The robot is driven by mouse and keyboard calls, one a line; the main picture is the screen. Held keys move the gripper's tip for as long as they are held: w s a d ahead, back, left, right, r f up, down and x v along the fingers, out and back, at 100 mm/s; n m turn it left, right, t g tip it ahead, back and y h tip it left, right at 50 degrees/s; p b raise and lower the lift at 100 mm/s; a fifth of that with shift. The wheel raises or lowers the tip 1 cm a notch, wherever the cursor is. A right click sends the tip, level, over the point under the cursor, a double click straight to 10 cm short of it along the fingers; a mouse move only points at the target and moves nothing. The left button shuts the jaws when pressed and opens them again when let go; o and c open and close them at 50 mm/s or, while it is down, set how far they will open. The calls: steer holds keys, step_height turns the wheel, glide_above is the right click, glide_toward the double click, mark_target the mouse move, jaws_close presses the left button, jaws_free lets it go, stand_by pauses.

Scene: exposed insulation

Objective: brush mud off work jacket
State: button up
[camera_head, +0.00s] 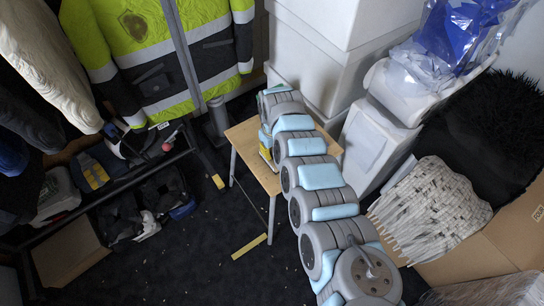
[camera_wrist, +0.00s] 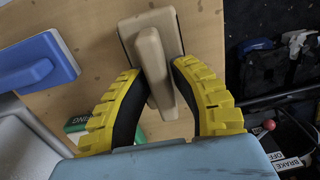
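The work jacket (camera_head: 165,45), yellow-green with dark panels and grey reflective bands, hangs upright at the top left of the head view. My gripper (camera_wrist: 156,72) has yellow fingers with black inner pads. The fingers stand on either side of the handle of a tan brush-like tool (camera_wrist: 152,48) lying on a wooden table top. A gap shows beside the left finger; contact at the fingertips is unclear. The tool's underside is hidden.
A blue-handled tool (camera_wrist: 40,62) lies left of the tan one, and a green object (camera_wrist: 76,124) is partly hidden by the left finger. Dark floor is open in front.

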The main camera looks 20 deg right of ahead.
jaws_close()
steer(key=shift+w+r+p, duration=0.1)
steer(key=shift+r+p, duration=2.95)
steer(key=shift+r, duration=0.05)
steer(key=w+a+r+m+p, duration=0.1)
steer(key=w+a+r+p, duration=0.15)
steer(key=a+r, duration=0.7)
steer(key=w+a+r+m+p, duration=0.1)
steer(key=w+a+r+p, duration=0.3)
steer(key=r, duration=1)
steer(key=a+r+m+p, duration=0.1)
steer(key=a+r+p, duration=0.1)
steer(key=a+r, duration=0.8)
step_height(320, 180, up, 40)
steer(key=d+p, duration=0.2)
steer(key=p, duration=3.6)
steer(key=shift+w+d, duration=0.2)
steer(key=shift+d, duration=0.1)
